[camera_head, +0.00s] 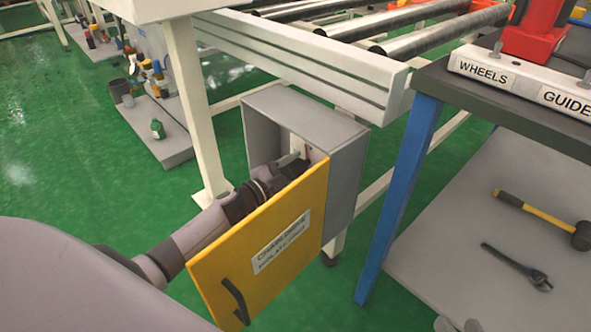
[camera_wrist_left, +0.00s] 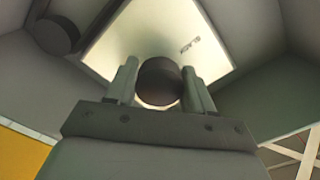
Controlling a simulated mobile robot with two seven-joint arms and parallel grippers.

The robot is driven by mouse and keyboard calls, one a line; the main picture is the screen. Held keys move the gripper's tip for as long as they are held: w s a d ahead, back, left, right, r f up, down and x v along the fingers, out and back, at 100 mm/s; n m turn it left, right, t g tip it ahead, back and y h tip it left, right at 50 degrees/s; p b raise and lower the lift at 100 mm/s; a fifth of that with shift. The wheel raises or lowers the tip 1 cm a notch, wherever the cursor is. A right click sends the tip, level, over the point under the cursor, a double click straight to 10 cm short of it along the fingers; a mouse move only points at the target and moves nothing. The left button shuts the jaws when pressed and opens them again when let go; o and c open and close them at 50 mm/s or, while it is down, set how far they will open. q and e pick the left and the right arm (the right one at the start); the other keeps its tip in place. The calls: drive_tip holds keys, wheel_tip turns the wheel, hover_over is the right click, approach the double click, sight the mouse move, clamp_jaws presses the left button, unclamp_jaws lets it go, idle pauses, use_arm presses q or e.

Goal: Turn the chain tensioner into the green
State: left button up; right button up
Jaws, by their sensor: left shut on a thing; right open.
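A grey box (camera_head: 345,165) under the conveyor frame has its yellow door (camera_head: 235,265) swung open; the door bears a label and a black handle. My left arm reaches in behind the door, with the left gripper (camera_head: 290,163) inside the box. In the left wrist view the left gripper's fingers (camera_wrist_left: 160,82) are shut on a dark round knob (camera_wrist_left: 159,76), apparently the chain tensioner. Behind it is a pale panel (camera_wrist_left: 150,30) with a small dark marking. No green zone shows. A small red part (camera_head: 307,152) shows by the gripper. My right gripper is not in view.
A dark-topped bench with a blue leg (camera_head: 400,190) stands close to the right of the box. A hammer (camera_head: 545,215) and a wrench (camera_head: 520,268) lie on its lower shelf. Conveyor rollers (camera_head: 430,25) run above. Green floor (camera_head: 80,150) is open at left.

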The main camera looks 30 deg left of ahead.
use_arm(q)
drive_tip(key=shift+m, duration=1)
drive_tip(key=o, duration=1)
drive_tip(key=shift+s, duration=0.1)
